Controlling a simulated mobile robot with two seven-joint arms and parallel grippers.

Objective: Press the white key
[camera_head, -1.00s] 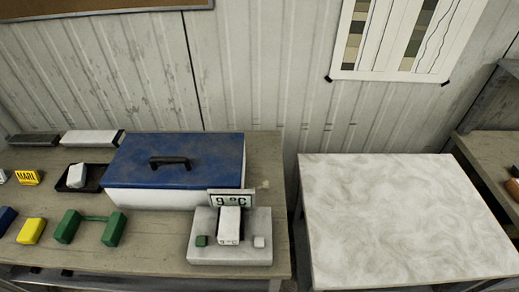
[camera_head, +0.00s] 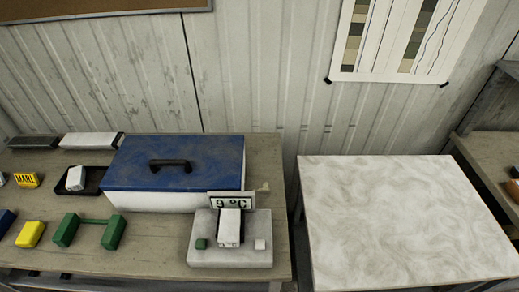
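The white key (camera_head: 260,244) is a small pale block on the right of the grey-white device base (camera_head: 231,261). A green key (camera_head: 201,244) sits on its left. Between them stands a white block with a dark edge (camera_head: 230,228). Behind it a small sign (camera_head: 231,201) reads "9 °C". The device stands near the front right of the left bench. Neither of my grippers is in view.
A white box with a blue lid (camera_head: 200,152) and dark handle stands behind the device. A green dumbbell-shaped piece (camera_head: 90,231), a yellow block (camera_head: 30,234) and a black tray (camera_head: 93,182) with a white block lie to the left. A pale marbled table (camera_head: 400,220) at right is bare.

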